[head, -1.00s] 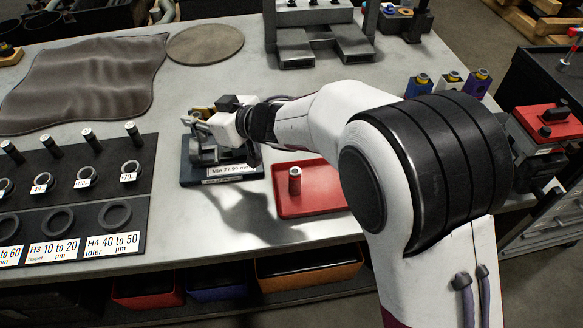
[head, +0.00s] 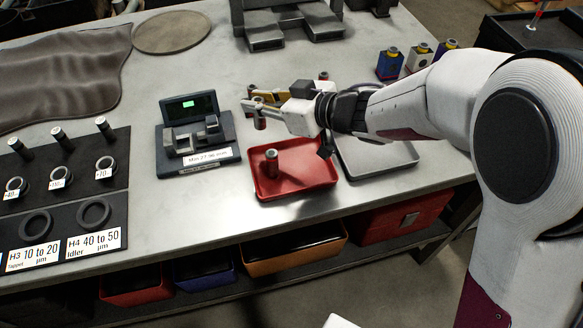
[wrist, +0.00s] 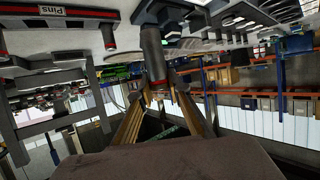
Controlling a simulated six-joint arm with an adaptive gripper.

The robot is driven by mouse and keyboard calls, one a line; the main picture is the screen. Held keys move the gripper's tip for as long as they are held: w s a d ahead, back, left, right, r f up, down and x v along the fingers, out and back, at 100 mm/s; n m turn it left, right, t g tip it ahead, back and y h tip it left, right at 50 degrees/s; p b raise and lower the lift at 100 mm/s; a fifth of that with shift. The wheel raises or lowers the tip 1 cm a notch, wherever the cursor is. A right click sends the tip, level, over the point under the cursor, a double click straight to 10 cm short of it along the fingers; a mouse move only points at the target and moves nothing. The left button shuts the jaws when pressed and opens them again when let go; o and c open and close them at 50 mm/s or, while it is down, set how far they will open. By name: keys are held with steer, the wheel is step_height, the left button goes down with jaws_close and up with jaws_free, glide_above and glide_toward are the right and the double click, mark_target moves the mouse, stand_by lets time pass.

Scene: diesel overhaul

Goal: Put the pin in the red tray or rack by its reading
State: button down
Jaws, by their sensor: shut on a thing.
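My gripper (head: 262,101) is shut on a grey metal pin (head: 260,121), held upright above the bench, behind the red tray and right of the gauge. In the wrist view the held pin (wrist: 153,52) stands between the fingertips. The red tray (head: 312,184) lies on the bench below and in front of my gripper. Another pin (head: 271,162) stands upright in its left part. The gauge (head: 170,147) has a lit green display, too small to read, and its jaws look empty. The black rack (head: 112,140) at the left holds several upright pins, rings and labelled recesses.
A grey tray (head: 407,161) lies right of the red one, partly behind my arm. A metal fixture (head: 300,20) stands at the back. Small blue, white and purple blocks (head: 390,64) stand back right. A wrinkled mat (head: 70,70) lies back left. Bench between rack and gauge is clear.

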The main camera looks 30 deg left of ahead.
steer(key=w+d+m+t, duration=0.1)
steer(key=w+d+t, duration=0.1)
steer(key=d, duration=0.9)
steer(key=shift+w+d+m, duration=0.3)
steer(key=shift+m, duration=0.1)
steer(key=shift+f, duration=2.85)
steer(key=shift+f, duration=0.1)
steer(key=shift+f, duration=2)
steer(key=shift+f, duration=0.1)
steer(key=c, duration=1.9)
jaws_free()
